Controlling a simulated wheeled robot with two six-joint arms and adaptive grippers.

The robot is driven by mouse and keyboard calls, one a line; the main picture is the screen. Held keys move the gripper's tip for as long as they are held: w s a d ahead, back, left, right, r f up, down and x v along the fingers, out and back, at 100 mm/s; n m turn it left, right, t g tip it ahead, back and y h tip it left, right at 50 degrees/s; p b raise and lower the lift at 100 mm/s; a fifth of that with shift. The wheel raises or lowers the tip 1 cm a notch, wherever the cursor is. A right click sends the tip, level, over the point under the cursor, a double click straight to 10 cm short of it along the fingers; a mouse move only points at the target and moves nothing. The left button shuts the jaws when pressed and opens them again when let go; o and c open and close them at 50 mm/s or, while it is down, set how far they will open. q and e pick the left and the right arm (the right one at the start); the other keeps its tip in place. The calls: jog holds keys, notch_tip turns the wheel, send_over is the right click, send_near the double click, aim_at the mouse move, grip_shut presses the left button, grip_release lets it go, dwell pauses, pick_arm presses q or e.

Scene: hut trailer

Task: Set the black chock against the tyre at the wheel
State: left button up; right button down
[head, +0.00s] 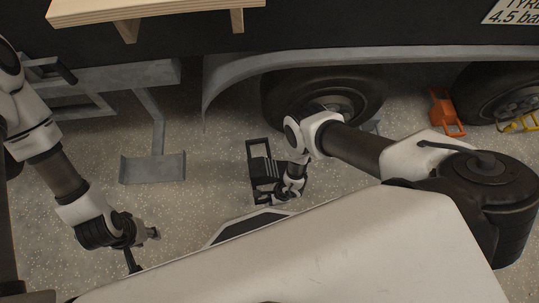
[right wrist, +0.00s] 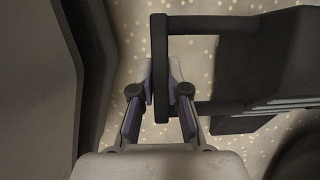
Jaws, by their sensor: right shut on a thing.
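The black chock (head: 259,150) is in front of and left of the near tyre (head: 279,95), apart from it, with floor between them. My right gripper (head: 283,191) is at the chock's near end. In the right wrist view, my right gripper (right wrist: 160,88) is shut on the bar of the handle of the black chock (right wrist: 265,65), whose ribbed body extends to the right. I cannot tell whether the chock touches the floor. My left gripper (head: 143,248) is open and empty at lower left, far from the chock. My right forearm hides part of the wheel.
An orange chock (head: 446,110) and a yellow chock (head: 520,123) stand by the second tyre (head: 480,85) at right. A grey mudguard (head: 225,85) curves beside the near tyre. Speckled floor (head: 215,165) is clear around the black chock.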

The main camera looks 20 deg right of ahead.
aim_at(268, 146)
jog(key=b, duration=0.1)
jog(key=w+f+b, duration=0.2)
jog(key=shift+w+d+f, duration=0.1)
jog(key=shift+w+d, duration=0.15)
jog(key=shift+d, duration=0.1)
jog(key=w+d+b, duration=0.1)
jog(key=w+b, duration=0.5)
jog(key=b, duration=0.1)
jog(key=w+d+b, duration=0.2)
jog(key=w+b, duration=0.4)
jog(key=b, duration=0.2)
jog(key=w+d+b, duration=0.2)
jog(key=w+b, duration=0.4)
jog(key=b, duration=0.1)
jog(key=shift+w+d+f+b, duration=0.1)
jog(key=shift+w+b, duration=0.1)
jog(key=shift+b, duration=0.1)
jog(key=shift+w+d, duration=0.2)
jog(key=shift+d, duration=0.1)
jog(key=shift+s+d, duration=0.25)
jog(key=shift+d, duration=0.45)
jog(key=shift+s+d+f, duration=0.15)
jog(key=shift+d, duration=0.3)
